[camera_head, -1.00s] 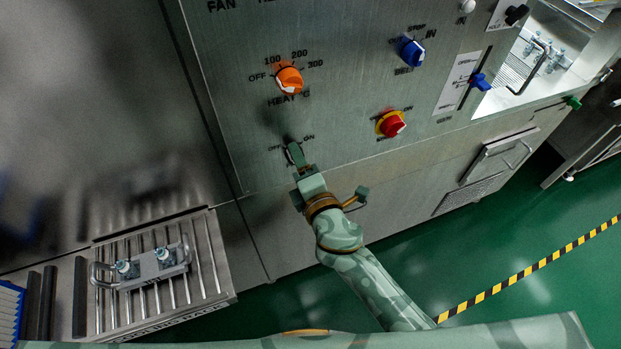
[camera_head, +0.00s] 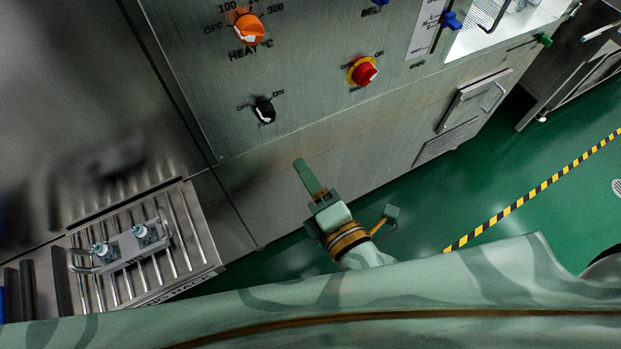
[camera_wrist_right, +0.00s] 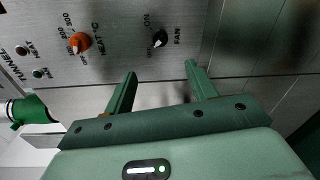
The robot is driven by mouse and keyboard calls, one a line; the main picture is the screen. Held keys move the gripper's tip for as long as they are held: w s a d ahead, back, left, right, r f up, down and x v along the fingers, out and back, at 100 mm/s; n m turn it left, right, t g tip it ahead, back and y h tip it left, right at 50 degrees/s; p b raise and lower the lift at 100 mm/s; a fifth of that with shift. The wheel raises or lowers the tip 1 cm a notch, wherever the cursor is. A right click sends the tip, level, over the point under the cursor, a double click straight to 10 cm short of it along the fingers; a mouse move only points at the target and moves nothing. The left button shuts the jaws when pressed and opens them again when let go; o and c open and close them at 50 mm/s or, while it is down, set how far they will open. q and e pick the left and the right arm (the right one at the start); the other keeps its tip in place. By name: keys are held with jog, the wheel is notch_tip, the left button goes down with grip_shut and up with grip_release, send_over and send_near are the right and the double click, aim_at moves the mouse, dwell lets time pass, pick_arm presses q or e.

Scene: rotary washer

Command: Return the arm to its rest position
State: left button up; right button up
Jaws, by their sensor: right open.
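My right gripper (camera_head: 303,172) is open and empty in the head view, below the black fan knob (camera_head: 264,112) and clear of it. In the right wrist view both fingers of the gripper (camera_wrist_right: 160,80) stand apart with nothing between them. The black fan knob (camera_wrist_right: 160,38) shows beyond the fingertips, with ON and OFF labels beside it. Its exact setting is hard to tell. A long green arm link of mine crosses the bottom of the head view. My left gripper is not in view.
The steel panel carries an orange heat knob (camera_head: 247,27), a red knob on yellow (camera_head: 362,71) and a blue lever (camera_head: 452,20). A rack with a handled metal plate (camera_head: 133,244) lies at left. Green floor (camera_head: 420,205) with a striped line is open at right.

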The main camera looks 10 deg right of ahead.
dwell(0.4)
jog(key=s+d+f+m+g+h, duration=0.1)
jog(key=s+f+m+g, duration=0.15)
jog(key=f, duration=0.65)
jog(key=s+d+f+m+g, duration=0.2)
jog(key=f+m, duration=0.1)
jog(key=f, duration=0.6)
jog(key=s+d+f+m+g+h, duration=0.1)
jog(key=s+f+m+g, duration=0.2)
jog(key=f, duration=0.6)
jog(key=s+d+f+m+g+h+b, duration=0.1)
jog(key=s+d+f+m+g, duration=0.3)
jog(key=s+f, duration=0.7)
jog(key=s+d+f+m+g+h+b, duration=0.2)
jog(key=s+d+f+m+g, duration=0.2)
jog(key=s+d+f+m, duration=0.4)
jog(key=s+d+f, duration=0.3)
jog(key=d+f, duration=0.1)
jog(key=shift+s, duration=0.2)
